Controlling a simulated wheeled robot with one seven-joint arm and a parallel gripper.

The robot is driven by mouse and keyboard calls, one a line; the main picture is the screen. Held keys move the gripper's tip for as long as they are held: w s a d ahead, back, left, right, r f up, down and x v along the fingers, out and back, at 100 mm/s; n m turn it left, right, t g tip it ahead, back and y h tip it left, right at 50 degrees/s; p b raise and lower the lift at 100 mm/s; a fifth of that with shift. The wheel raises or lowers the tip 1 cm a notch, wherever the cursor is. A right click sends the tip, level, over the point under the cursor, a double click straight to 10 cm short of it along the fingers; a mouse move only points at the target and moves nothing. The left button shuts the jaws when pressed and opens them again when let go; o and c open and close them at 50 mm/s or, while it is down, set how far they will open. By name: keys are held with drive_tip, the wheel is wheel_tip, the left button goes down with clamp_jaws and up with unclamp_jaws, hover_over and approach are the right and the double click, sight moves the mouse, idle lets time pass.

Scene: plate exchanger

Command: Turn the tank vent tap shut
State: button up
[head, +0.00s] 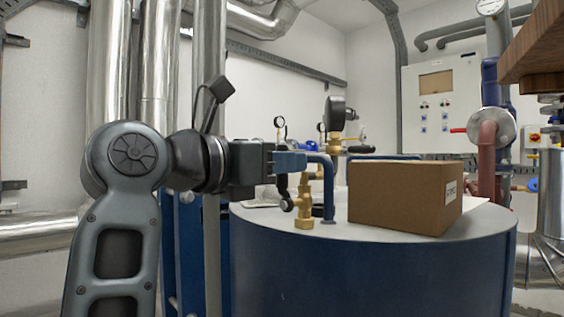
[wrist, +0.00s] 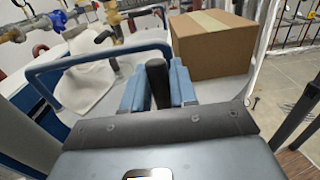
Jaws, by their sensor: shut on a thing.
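The vent tap has a brass body (head: 304,208) standing on the pale top of the blue tank (head: 370,270). Its black handle (wrist: 158,84) stands between my two blue fingers in the wrist view. My gripper (head: 298,160) reaches in from the left above the tap and is shut on this handle; it also shows in the wrist view (wrist: 157,88). In the head view the fingers cover most of the handle, and a dark part (head: 283,186) shows just below them. The handle's exact angle to the tap body is hard to tell.
A blue tubular rail (head: 328,192) on the tank stands close beside the fingers. A brown cardboard box (head: 398,197) sits on the tank top to the right. A pale cloth (wrist: 90,88) lies on the top. Brass fittings and gauges (head: 335,108) stand behind.

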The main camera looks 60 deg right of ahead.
clamp_jaws()
drive_tip(key=shift+b, duration=0.3)
drive_tip(key=shift+s+f+b, duration=0.1)
drive_tip(key=shift+f+b, duration=0.05)
drive_tip(key=shift+b, duration=0.15)
drive_tip(key=s+a+f+m+b, duration=0.1)
drive_tip(key=s+f+m+b, duration=0.5)
drive_tip(key=m+b, duration=1.2)
drive_tip(key=shift+a+b, duration=0.4)
drive_tip(key=shift+b, duration=2.15)
drive_tip(key=shift+f, duration=0.1)
drive_tip(key=o, duration=0.8)
unclamp_jaws()
